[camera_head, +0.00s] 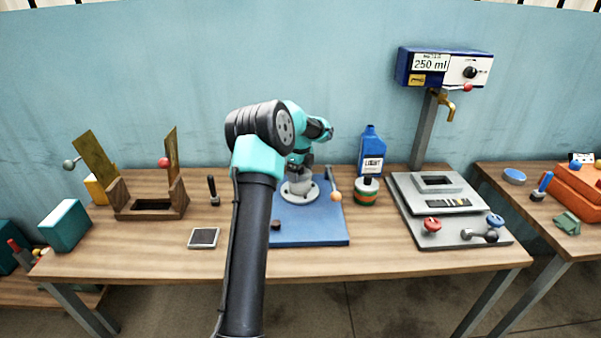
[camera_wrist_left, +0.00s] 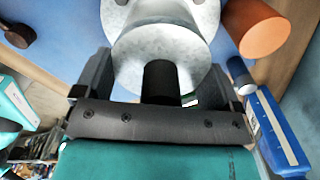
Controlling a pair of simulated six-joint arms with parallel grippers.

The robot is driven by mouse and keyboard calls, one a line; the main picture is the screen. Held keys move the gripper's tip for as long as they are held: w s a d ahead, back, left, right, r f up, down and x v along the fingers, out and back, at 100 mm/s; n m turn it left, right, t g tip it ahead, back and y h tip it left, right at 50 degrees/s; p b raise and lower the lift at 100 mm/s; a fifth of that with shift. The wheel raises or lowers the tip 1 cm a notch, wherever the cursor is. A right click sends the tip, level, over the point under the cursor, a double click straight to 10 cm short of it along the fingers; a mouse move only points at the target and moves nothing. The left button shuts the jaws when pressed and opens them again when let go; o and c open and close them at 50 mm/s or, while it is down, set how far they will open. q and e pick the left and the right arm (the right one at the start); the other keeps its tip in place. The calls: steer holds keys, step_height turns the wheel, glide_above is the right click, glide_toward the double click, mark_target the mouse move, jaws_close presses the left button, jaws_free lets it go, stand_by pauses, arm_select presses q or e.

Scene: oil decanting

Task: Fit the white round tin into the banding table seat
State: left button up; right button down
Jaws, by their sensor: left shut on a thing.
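The white round tin (camera_head: 299,172) is a pale, mottled cylinder with a dark neck, and it shows close up in the left wrist view (camera_wrist_left: 145,55). My left gripper (camera_head: 298,160) is above the banding table and shut on the tin, with a finger on either side. The banding table is a blue plate (camera_head: 305,233) with a pale round seat (camera_head: 299,194) and a lever with an orange knob (camera_head: 335,196). The tin is upright over the seat. My gripper and arm partly hide it, and I cannot tell whether it is fully down. My right gripper is not in view.
The grey filling station (camera_head: 450,235) is farther right. A wooden fixture (camera_head: 150,205), dark-handled tool (camera_head: 213,191) and dark square pad (camera_head: 204,238) are left. Bare wood lies in front.

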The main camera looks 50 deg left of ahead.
arm_select(q)
steer(key=shift+f, duration=0.1)
steer(key=o, duration=0.9)
steer(key=shift+o, duration=0.2)
step_height(320, 180, up, 12)
steer(key=shift+r, duration=0.15)
stand_by(0.4)
